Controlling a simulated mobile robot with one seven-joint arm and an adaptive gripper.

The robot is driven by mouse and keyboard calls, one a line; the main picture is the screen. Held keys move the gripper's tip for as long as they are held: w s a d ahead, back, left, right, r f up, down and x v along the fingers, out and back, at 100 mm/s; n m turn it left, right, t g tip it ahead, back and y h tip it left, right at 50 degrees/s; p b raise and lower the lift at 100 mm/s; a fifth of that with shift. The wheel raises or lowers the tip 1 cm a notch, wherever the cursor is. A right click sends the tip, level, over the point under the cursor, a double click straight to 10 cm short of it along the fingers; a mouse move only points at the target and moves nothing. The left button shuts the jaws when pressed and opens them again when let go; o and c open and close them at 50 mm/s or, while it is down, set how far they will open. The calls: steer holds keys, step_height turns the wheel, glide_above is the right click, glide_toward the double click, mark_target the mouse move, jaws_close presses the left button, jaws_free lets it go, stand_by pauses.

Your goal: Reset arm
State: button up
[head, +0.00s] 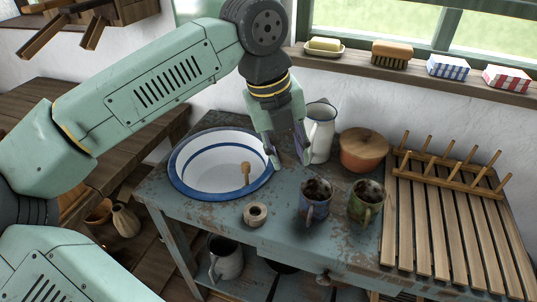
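My gripper (289,160) hangs fingers down above the blue worn table (230,238), over the right rim of the white basin. Its two fingers are apart, and I see nothing held between them. My arm reaches from the left edge of the head view, up and over to the gripper. A blue mug (315,200) stands just below and right of the fingertips, with a green-brown mug (365,202) to its right. The basin (185,158) has a blue rim, and a wooden-handled tool (246,172) stands in it.
A white pitcher (320,132) and a lidded brown pot (364,150) stand behind the mugs. A wooden drying rack (445,225) fills the table's right side. A small round holder (255,214) sits in front. The sill (420,81) holds soap, a brush and boxes.

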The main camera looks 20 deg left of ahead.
steer(key=shift+w+d, duration=0.1)
steer(key=shift+d, duration=0.2)
stand_by(0.4)
